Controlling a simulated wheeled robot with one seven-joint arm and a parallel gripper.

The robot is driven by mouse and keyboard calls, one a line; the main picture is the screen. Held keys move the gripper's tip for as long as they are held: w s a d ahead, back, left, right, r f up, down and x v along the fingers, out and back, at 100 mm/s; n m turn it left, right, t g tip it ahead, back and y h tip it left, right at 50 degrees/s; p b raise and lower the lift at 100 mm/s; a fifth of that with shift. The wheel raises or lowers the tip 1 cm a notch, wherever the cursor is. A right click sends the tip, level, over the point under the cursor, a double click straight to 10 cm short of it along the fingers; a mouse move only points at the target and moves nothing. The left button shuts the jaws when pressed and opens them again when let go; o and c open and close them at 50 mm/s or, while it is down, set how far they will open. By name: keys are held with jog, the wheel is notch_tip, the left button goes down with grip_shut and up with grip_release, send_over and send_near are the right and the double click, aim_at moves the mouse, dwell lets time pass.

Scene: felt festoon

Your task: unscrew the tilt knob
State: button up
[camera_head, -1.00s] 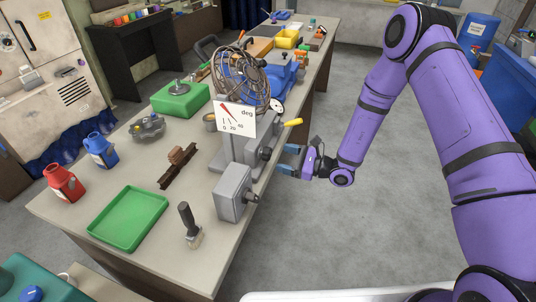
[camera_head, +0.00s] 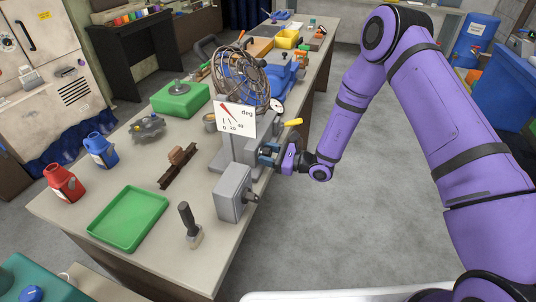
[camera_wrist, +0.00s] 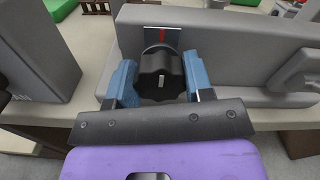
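The tilt knob (camera_wrist: 160,76) is a black lobed knob with a white line on its face. It sits on a grey machine body below a small scale plate with a red mark (camera_wrist: 163,34). My gripper (camera_wrist: 160,82) has its blue fingers on both sides of the knob in the wrist view. A narrow gap seems to show on the left; whether the fingers touch the knob is hard to tell. In the head view my gripper (camera_head: 268,154) is at the machine (camera_head: 236,150), and the knob is hidden behind the fingers.
A white angle gauge card (camera_head: 236,119) stands on the machine, with a yellow-handled lever (camera_head: 293,122) beside it. A grey box (camera_head: 233,192) stands nearer me.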

jog(key=shift+n, duration=0.3)
jog(key=n, duration=0.3)
jog(key=shift+d+n, duration=0.1)
jog(key=shift+n, duration=0.3)
jog(key=n, duration=1)
jog(key=shift+f, duration=0.1)
jog(key=n, duration=0.4)
jog(key=shift+n, duration=0.3)
jog(key=o, duration=0.9)
jog(key=shift+s, duration=0.1)
